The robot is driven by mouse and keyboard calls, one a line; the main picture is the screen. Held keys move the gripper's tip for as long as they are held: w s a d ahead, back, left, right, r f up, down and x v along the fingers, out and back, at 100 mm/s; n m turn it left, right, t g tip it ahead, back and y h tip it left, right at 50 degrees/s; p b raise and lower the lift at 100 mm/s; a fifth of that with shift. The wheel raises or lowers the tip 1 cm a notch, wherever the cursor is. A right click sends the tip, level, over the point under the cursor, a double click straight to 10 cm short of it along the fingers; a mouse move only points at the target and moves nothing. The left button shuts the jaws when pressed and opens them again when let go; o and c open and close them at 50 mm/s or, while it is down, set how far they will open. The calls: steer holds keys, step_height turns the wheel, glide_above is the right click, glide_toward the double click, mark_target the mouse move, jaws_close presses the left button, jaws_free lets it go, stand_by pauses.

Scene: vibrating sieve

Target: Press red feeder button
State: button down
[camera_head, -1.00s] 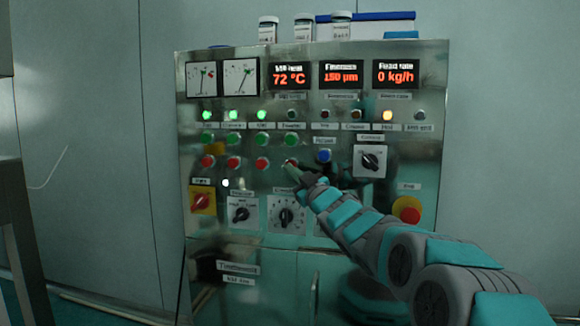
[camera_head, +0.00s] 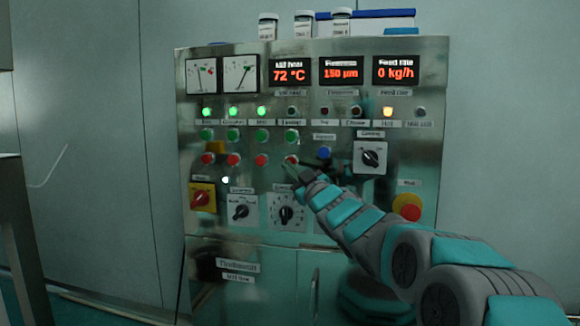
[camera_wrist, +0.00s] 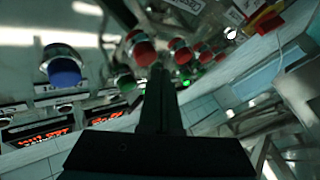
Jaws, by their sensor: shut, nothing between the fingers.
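The red feeder button (camera_head: 291,160) is the rightmost in the row of red buttons on the metal panel, below the green feeder button (camera_head: 291,136). The small feeder lamp (camera_head: 292,111) above is dark. My gripper (camera_head: 295,173) is shut and empty, its tip just below the red feeder button. In the wrist view, the shut fingers (camera_wrist: 158,72) point up at the red feeder button (camera_wrist: 140,49), and the tip overlaps its lower edge. Whether they touch cannot be told.
Other red buttons (camera_head: 233,160) run to the left. A blue button (camera_head: 323,152) and a rotary switch (camera_head: 370,158) are close on the right. Black knobs (camera_head: 286,214) are below, and a red emergency stop (camera_head: 407,207) is at lower right. The feed rate display (camera_head: 396,73) reads 0 kg/h.

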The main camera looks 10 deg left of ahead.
steer(key=shift+s+b, duration=1.45)
steer(key=shift+s, duration=1.05)
